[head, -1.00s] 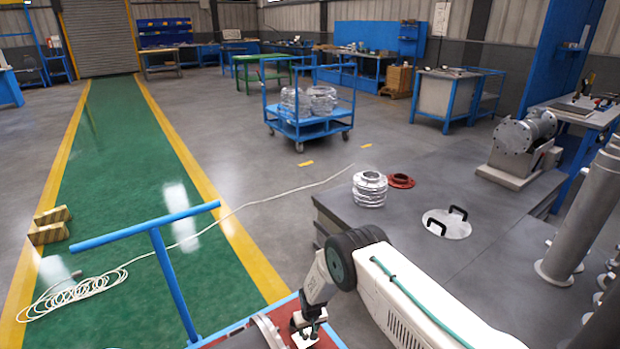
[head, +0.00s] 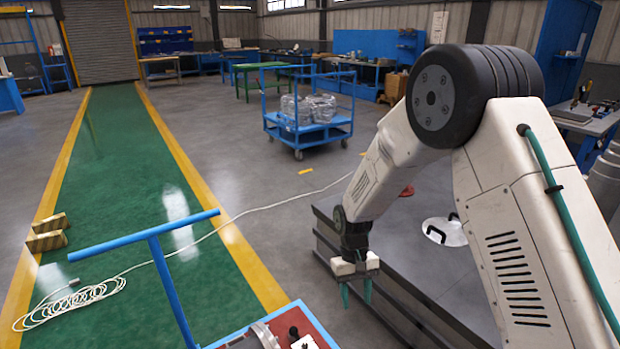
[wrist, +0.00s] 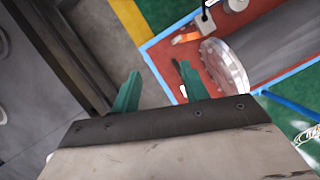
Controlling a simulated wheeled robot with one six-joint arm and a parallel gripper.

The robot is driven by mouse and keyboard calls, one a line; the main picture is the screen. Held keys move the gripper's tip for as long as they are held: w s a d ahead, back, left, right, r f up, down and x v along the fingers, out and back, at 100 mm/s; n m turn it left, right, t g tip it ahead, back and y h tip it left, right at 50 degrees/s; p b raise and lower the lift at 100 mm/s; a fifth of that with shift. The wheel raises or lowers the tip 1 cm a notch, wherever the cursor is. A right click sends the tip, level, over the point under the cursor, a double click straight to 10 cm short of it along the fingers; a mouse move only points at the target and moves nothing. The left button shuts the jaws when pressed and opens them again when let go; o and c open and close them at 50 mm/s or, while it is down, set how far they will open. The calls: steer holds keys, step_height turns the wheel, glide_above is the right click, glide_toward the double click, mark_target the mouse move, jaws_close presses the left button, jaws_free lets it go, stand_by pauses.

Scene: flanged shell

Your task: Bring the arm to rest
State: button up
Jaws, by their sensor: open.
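My gripper (head: 356,290) hangs from my raised, bent white arm in the head view, pointing down near the left edge of the grey table. Its two green fingers stand apart with nothing between them. In the wrist view my gripper (wrist: 160,92) is also open and empty. Beyond its fingers lies a red-topped, blue-edged cart surface (wrist: 205,62) carrying a grey cylinder with a toothed metal flange (wrist: 224,66).
The grey table (head: 410,290) stands close behind my gripper. A white disc with black handles (head: 444,231) and part of a red ring (head: 407,190) lie on it. The cart with the blue handle (head: 145,236) is at lower left. Open floor lies beyond, with a blue trolley (head: 310,130).

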steer(key=s+d+r, duration=0.3)
steer(key=s+r, duration=0.2)
steer(key=r, duration=0.4)
steer(key=s+d+r, duration=0.4)
steer(key=s+r, duration=0.1)
steer(key=r, duration=0.4)
steer(key=s+d+r+m+t, duration=0.1)
steer(key=s+d+r, duration=0.3)
steer(key=s, duration=0.5)
steer(key=s+d+r+m+t, duration=0.2)
steer(key=s+d+r+t, duration=0.1)
steer(key=s+r, duration=0.6)
steer(key=shift+s+d+t+y, duration=0.4)
steer(key=shift+s+t, duration=0.3)
steer(key=shift+s, duration=0.05)
steer(key=shift+a+r, duration=0.1)
